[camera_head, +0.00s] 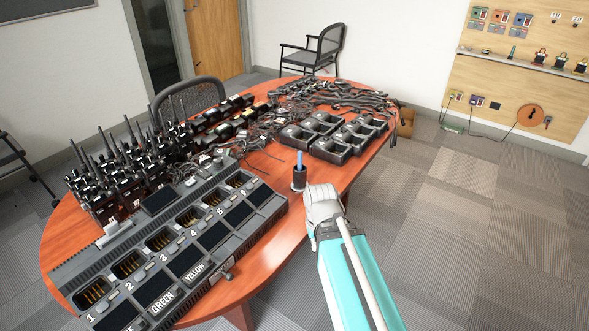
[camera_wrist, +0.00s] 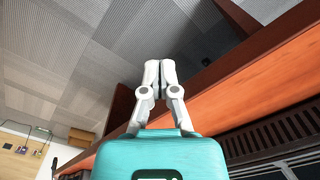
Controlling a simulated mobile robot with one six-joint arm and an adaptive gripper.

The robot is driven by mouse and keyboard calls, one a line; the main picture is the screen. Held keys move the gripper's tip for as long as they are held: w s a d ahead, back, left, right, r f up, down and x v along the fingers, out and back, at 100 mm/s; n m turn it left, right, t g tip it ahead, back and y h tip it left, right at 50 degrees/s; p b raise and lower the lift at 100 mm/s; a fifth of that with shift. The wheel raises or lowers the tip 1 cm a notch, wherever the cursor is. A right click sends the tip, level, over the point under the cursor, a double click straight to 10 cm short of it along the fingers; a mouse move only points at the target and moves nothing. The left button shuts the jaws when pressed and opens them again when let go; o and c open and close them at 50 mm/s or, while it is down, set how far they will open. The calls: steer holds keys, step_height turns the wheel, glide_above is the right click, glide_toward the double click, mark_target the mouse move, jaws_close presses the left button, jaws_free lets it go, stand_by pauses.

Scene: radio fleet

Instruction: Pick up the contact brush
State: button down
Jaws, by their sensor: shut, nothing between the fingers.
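The contact brush (camera_head: 299,160) appears to be the thin blue-handled item standing upright in a small black cup (camera_head: 299,181) near the table's right edge. Its lower part is hidden inside the cup. My gripper (camera_head: 318,190) is just to the right of and below the cup in the head view, at the table's edge, apart from the brush. In the wrist view my gripper (camera_wrist: 159,68) has its white fingers together with nothing between them. Neither brush nor cup can be made out in the wrist view.
A large multi-bay charger (camera_head: 190,250) lies along the table's front, left of my arm. Several radios (camera_head: 120,175) stand behind it. Black charger cups (camera_head: 325,135) and cables (camera_head: 330,95) fill the far side. The red-brown table (camera_head: 275,170) has bare surface around the cup.

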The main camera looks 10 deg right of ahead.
steer(key=c, duration=1.4)
jaws_free()
steer(key=c, duration=1)
jaws_free()
steer(key=shift+w+r, duration=0.1)
steer(key=shift+o, duration=1.4)
steer(key=shift+w+r+p, duration=0.25)
steer(key=shift+r+p, duration=0.05)
steer(key=shift+p, duration=0.1)
steer(key=shift+o, duration=1.2)
steer(key=w+r+m+p, duration=0.8)
steer(key=w+r+p, duration=0.3)
steer(key=w+p, duration=0.1)
steer(key=shift+r, duration=0.4)
steer(key=w+r+m+p, duration=1)
steer(key=w+r+p, duration=0.3)
steer(key=w, duration=0.1)
step_height(320, 180, down, 9)
steer(key=b, duration=0.8)
steer(key=shift+r+b, duration=0.2)
steer(key=shift+b, duration=0.2)
